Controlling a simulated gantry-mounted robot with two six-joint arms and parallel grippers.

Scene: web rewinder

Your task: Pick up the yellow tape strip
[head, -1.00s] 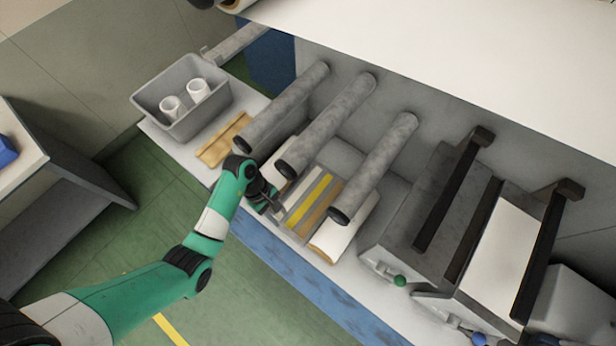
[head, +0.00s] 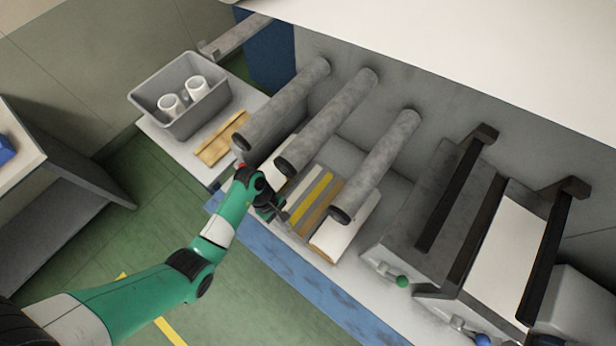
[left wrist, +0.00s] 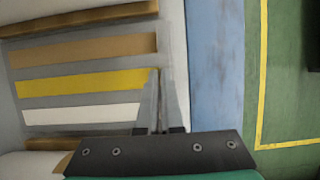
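The yellow tape strip (head: 313,198) lies on a grey plate between a white strip (left wrist: 82,116) and a tan strip (left wrist: 83,50). It also shows in the left wrist view (left wrist: 85,84), flat and in line with its neighbours. My left gripper (head: 282,213) is at the near end of the strips. In the left wrist view its two fingers (left wrist: 160,72) are close together, tips at the right end of the yellow strip. I cannot tell whether they pinch that end or leave a narrow gap. My right gripper is not in view.
Grey rollers (head: 328,120) stick out above the strips. A grey bin (head: 181,97) with two white cups and a wooden piece (head: 222,139) stand left of them. A blue edge (head: 300,280) runs along the front. The machine bed (head: 440,220) is at right.

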